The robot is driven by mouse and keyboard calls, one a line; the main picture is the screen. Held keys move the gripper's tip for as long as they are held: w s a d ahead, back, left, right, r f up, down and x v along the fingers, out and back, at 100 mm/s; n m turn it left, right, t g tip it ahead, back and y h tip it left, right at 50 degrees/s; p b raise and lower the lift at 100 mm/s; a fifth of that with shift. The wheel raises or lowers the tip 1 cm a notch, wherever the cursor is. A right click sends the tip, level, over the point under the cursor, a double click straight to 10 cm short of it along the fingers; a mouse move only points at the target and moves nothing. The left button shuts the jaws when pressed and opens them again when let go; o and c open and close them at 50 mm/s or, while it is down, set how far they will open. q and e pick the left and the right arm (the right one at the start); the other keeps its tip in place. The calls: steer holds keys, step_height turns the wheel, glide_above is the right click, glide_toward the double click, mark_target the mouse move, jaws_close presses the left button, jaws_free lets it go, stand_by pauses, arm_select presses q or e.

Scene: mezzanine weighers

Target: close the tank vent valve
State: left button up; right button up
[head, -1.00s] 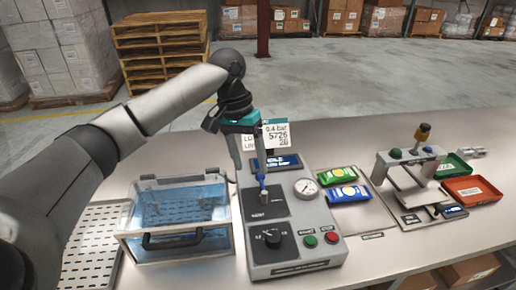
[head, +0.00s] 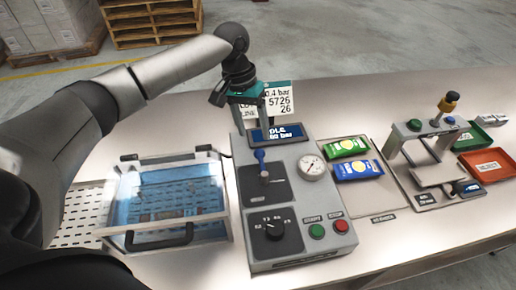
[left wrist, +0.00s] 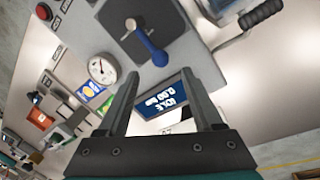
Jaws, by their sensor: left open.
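The vent valve lever (head: 261,160) has a blue grip and stands on a dark plate on the grey control panel (head: 262,258). Its blue grip points toward the panel's display in the head view. The lever also shows at the top of the left wrist view (left wrist: 150,47). My left gripper (head: 252,127) is open and empty, above the back of the panel near the display. In the left wrist view its two fingers (left wrist: 160,85) stand apart, with the lever beyond their tips and not between them. The clear, blue-tinted tank (head: 168,200) sits left of the panel. My right gripper is out of view.
The panel carries a display (head: 278,133) reading IDLE, a gauge (head: 312,167), a black knob (head: 273,229), and green and red buttons. A sign stands behind it. Green and blue packets (head: 347,147), a press-like stand (head: 432,127) and a red tray (head: 487,166) lie right.

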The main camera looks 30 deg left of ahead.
mark_target(258, 150)
arm_select(q)
steer(key=f, duration=0.2)
steer(key=d+f, duration=0.1)
steer(key=f, duration=0.4)
steer(key=shift+d+f+b, duration=0.1)
steer(key=shift+d+b, duration=0.05)
steer(key=shift+b, duration=0.2)
jaws_close()
stand_by(1.0)
